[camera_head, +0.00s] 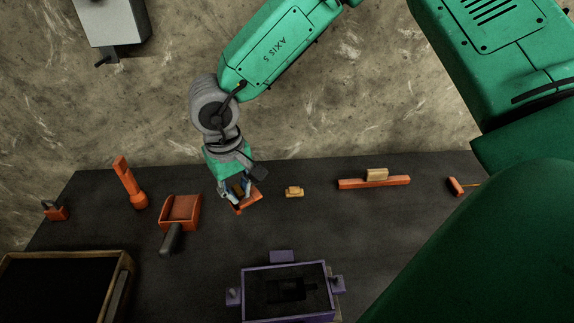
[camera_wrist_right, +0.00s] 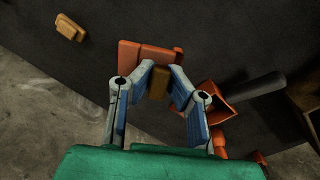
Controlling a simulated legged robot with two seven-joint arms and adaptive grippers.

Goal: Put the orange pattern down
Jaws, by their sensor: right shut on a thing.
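The orange pattern (camera_head: 248,204) is in my right gripper (camera_head: 238,188), over the back part of the dark table. In the right wrist view the pattern (camera_wrist_right: 146,54) is a flat orange piece with a small tan block (camera_wrist_right: 159,84) on it. The two fingers of my right gripper (camera_wrist_right: 160,76) are closed on this tan block from both sides. The pattern looks tilted in the head view. I cannot tell whether it touches the table. My left gripper is not in view.
On the table (camera_head: 205,285) stand an orange scoop (camera_head: 181,208), an orange flashlight-like tool (camera_head: 130,183), a small tan piece (camera_head: 294,191) and an orange bar with a tan block (camera_head: 374,182). A purple flask (camera_head: 286,267) and a dark-filled box (camera_head: 125,268) are in front.

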